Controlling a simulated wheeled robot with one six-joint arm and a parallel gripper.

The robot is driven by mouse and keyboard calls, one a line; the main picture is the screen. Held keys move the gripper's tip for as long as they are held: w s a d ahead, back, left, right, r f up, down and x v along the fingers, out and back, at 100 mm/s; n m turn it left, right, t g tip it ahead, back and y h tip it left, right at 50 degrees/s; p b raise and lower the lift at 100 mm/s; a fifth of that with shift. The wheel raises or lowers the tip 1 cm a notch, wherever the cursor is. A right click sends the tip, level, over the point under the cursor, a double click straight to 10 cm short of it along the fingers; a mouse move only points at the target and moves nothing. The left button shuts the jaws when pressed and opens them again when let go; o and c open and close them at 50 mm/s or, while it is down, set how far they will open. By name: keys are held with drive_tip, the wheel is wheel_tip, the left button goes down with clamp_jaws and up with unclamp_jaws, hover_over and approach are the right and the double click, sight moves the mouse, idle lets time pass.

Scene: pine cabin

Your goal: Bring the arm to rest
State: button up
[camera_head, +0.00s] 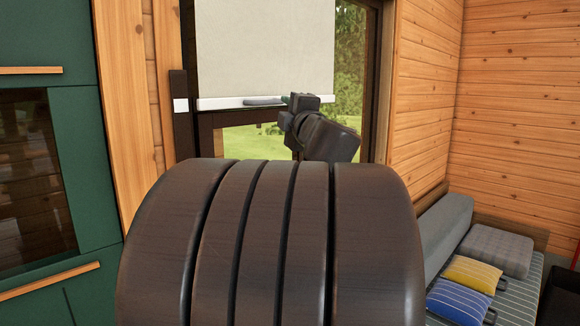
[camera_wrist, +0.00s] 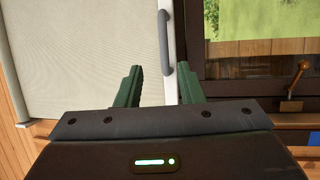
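My gripper (camera_wrist: 158,88) shows in the wrist view with its two green fingers spread apart. It is open, with nothing between the fingers. The white bottom bar of a roller blind, with its grey handle (camera_wrist: 165,42), lies beyond the fingertips. I cannot tell whether a finger touches the bar. In the head view my dark arm (camera_head: 318,134) reaches toward the lower edge of the blind, close to the grey handle (camera_head: 264,100). The fingers are not clearly seen there.
The pale blind (camera_head: 265,45) covers the upper window; the glass below it is bare. A green cabinet (camera_head: 85,170) stands at left. A bench (camera_head: 510,280) with grey, yellow and blue cushions is at lower right. A brown window handle (camera_wrist: 295,85) shows in the wrist view.

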sight(272, 102)
drive_tip(key=p+x, duration=0.2)
drive_tip(key=x, duration=1)
drive_tip(key=shift+w+f, duration=0.1)
drive_tip(key=shift+f, duration=0.1)
